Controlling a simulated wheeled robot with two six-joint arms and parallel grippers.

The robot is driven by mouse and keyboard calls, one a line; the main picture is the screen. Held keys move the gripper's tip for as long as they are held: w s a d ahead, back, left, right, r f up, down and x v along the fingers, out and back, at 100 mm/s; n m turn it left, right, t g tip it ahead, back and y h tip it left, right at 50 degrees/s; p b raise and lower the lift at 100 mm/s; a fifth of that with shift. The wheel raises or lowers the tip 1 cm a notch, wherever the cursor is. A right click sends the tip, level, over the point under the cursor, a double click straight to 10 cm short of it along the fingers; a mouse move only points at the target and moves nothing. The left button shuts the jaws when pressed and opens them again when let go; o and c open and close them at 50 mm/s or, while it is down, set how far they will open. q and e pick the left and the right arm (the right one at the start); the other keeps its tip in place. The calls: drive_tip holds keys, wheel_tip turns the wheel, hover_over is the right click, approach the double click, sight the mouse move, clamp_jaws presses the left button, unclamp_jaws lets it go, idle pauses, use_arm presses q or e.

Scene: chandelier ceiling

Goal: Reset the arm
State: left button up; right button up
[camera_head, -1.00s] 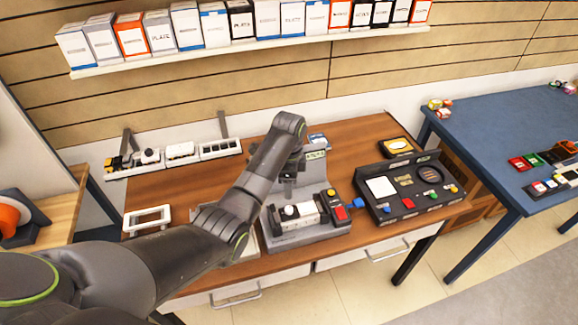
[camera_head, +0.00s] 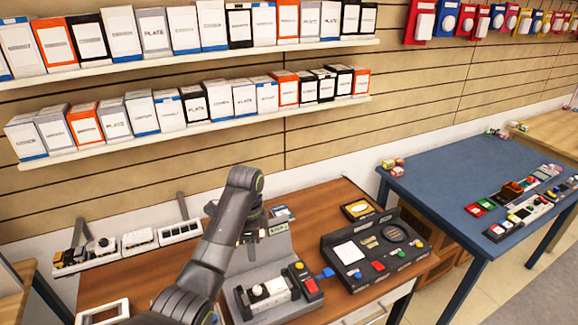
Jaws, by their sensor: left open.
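My left arm reaches in from the bottom left over the brown wooden table (camera_head: 335,197). My left gripper (camera_head: 250,238) hangs down from the arm's raised end, close to the grey machine (camera_head: 275,252). It is small and dark here, open, with nothing seen in it. I cannot tell whether it touches the machine. My right gripper is not in view.
A dark control panel (camera_head: 376,250) with a white square and coloured buttons stands right of the machine. A white frame (camera_head: 103,312) lies at the table's left. A blue table (camera_head: 470,180) holds small parts. Shelves of boxes (camera_head: 150,115) line the wall.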

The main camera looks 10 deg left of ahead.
use_arm(q)
drive_tip(key=s+a+f+n+t, duration=0.1)
drive_tip(key=s+a+f+n, duration=0.3)
drive_tip(key=s+f, duration=0.3)
drive_tip(key=s+a+f+n+t, duration=0.1)
drive_tip(key=s+a+f+n, duration=0.35)
drive_tip(key=s, duration=0.55)
drive_tip(key=s+a+r+n+t+y, duration=0.1)
drive_tip(key=s+n, duration=0.1)
drive_tip(key=s, duration=0.5)
drive_tip(key=s+a+r+n, duration=0.2)
drive_tip(key=s+n, duration=0.1)
drive_tip(key=s, duration=0.4)
drive_tip(key=s+a+r+n+t+y, duration=0.1)
drive_tip(key=s+n, duration=0.1)
drive_tip(key=s, duration=0.5)
wheel_tip(320, 180, down, 33)
drive_tip(key=a+g+b, duration=0.1)
drive_tip(key=a+b, duration=0.1)
drive_tip(key=b, duration=0.5)
drive_tip(key=s+f+b, duration=0.3)
drive_tip(key=s+f, duration=0.4)
drive_tip(key=f, duration=0.3)
drive_tip(key=s+d+f+g+b, duration=0.1)
drive_tip(key=s+f+b, duration=0.2)
drive_tip(key=s+f, duration=0.5)
wheel_tip(320, 180, down, 3)
drive_tip(key=shift+d+h, duration=0.3)
drive_tip(key=shift+h, duration=0.1)
